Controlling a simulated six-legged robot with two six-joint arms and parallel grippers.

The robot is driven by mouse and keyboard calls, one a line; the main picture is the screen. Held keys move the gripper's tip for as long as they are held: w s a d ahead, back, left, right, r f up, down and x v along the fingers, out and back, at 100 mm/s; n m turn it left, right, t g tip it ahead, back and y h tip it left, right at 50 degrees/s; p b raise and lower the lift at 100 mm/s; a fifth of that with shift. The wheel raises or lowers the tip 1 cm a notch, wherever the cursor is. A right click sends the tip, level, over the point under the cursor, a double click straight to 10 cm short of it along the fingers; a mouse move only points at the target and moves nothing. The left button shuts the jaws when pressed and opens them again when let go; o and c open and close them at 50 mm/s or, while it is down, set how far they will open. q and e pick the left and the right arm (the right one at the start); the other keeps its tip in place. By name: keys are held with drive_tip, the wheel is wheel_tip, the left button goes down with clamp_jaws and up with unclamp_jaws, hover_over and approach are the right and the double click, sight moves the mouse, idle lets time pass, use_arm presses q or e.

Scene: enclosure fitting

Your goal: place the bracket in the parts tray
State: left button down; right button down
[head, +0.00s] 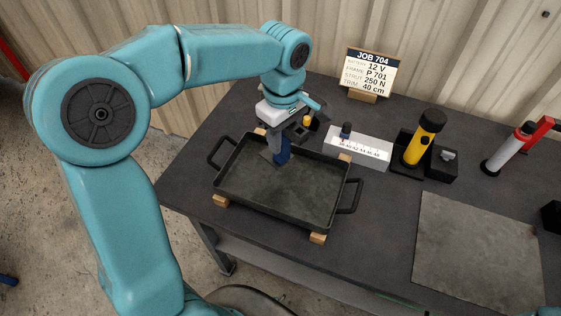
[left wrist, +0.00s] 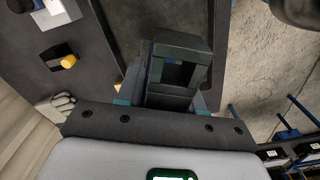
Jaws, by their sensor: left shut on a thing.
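My left gripper (head: 282,138) is over the back left part of the parts tray (head: 279,223), pointing down. It is shut on the bracket (head: 282,153), a dark piece with blue on it. In the left wrist view the bracket (left wrist: 160,68) shows as a dark grey boxy shape with an opening, between the fingers (left wrist: 165,102). The tray is a shallow black pan with a handle at each end. I cannot tell whether the bracket touches the tray floor. My right gripper is out of view.
The tray rests on wooden blocks (head: 318,238). A white graduated block (head: 357,152), a yellow-and-black cylinder (head: 424,138) in a black holder and a job sign (head: 372,75) stand behind and right. A bare grey plate (head: 478,250) lies at the right.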

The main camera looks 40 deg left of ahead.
sight(282, 162)
use_arm(q)
wheel_tip(282, 162, down, 4)
drive_tip(key=shift+r, duration=0.25)
wheel_tip(282, 162, down, 4)
drive_tip(key=shift+f, duration=0.15)
drive_tip(key=shift+w+f, duration=0.1)
drive_tip(key=shift+f, duration=0.35)
drive_tip(key=shift+r, duration=0.1)
drive_tip(key=c, duration=0.7)
unclamp_jaws()
drive_tip(key=shift+f, duration=0.2)
drive_tip(key=shift+r, duration=0.1)
